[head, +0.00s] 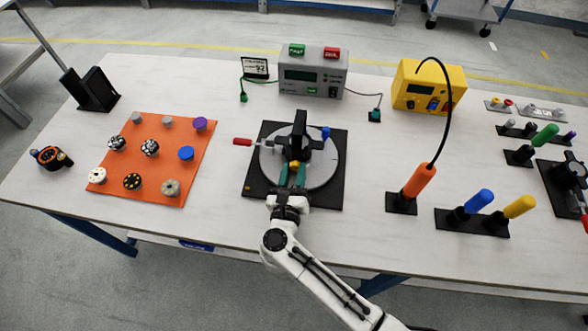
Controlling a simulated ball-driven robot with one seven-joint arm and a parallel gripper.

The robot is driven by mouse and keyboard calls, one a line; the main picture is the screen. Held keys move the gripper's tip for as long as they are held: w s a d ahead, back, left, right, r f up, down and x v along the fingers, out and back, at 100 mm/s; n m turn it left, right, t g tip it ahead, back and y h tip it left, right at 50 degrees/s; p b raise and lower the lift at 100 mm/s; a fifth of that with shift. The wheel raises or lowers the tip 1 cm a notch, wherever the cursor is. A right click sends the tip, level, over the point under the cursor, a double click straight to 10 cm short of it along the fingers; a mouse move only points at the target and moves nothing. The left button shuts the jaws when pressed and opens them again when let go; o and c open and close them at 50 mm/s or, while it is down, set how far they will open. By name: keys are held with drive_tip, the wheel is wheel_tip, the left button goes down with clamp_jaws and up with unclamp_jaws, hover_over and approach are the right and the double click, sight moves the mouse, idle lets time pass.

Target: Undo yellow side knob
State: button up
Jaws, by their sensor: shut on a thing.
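A black par can fixture (300,130) stands upright on a round grey plate (325,170), which sits on a black square base (258,193). The yellow side knob (294,164) is on the near side of the fixture, low down. My gripper (293,172) reaches in from the front, and its teal fingers are shut on the yellow knob, one on each side. The fingers partly hide the knob and the fixture behind it. A blue knob (326,132) shows on the fixture's right, and a red-handled clamp (243,142) at the plate's left edge.
An orange mat (160,188) with several knobs lies to the left. A grey meter box (312,75) and a yellow box (428,88) stand behind. An orange-handled tool (419,180), a blue handle (479,201) and a yellow handle (520,207) stand to the right.

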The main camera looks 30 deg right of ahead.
drive_tip(key=shift+n+p, duration=0.35)
drive_tip(key=shift+n, duration=0.65)
drive_tip(key=o, duration=1.1)
drive_tip(key=shift+c, duration=0.2)
